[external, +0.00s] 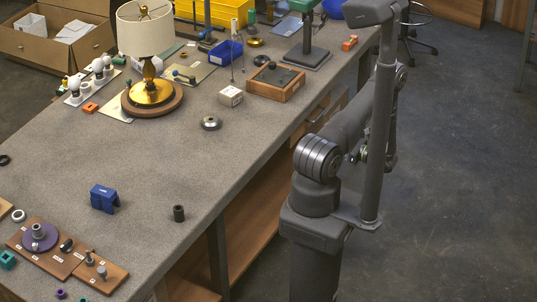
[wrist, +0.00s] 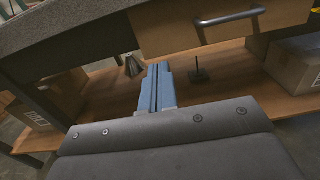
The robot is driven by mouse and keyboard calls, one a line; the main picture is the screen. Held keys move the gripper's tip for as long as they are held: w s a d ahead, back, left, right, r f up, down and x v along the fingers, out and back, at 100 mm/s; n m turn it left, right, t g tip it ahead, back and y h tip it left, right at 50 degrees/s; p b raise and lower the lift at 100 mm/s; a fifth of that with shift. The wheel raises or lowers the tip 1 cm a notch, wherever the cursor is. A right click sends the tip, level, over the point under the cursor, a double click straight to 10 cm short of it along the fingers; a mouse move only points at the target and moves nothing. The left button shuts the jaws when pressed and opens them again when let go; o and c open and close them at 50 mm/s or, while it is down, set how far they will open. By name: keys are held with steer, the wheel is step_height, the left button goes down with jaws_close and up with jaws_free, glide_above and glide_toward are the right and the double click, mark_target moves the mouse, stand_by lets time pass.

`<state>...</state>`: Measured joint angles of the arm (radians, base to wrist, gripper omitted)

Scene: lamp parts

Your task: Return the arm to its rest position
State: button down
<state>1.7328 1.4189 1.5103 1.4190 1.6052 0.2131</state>
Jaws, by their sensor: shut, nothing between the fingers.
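My gripper (wrist: 158,80) shows in the wrist view as two blue-grey fingers pressed together, shut and empty. It points toward the underside of the workbench, with the wooden lower shelf (wrist: 105,95) beyond it. In the external view my arm is folded up over its base, at the right side of the bench and clear of the benchtop. My fingers are not clearly visible there. The lamp stands upright on the bench, with a cream shade (external: 145,35) over a brass base (external: 152,93) on a round wooden disc. Nothing of mine touches the lamp.
A drawer with a metal handle (wrist: 230,18) and a cardboard box (wrist: 295,68) are near in the wrist view. The benchtop (external: 150,165) holds a blue block (external: 104,198), a dark cylinder (external: 179,213) and a wooden box (external: 276,83). Open floor lies right of my arm.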

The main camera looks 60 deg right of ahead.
mark_target(297, 131)
steer(key=w, duration=1.4)
steer(key=shift+w, duration=0.1)
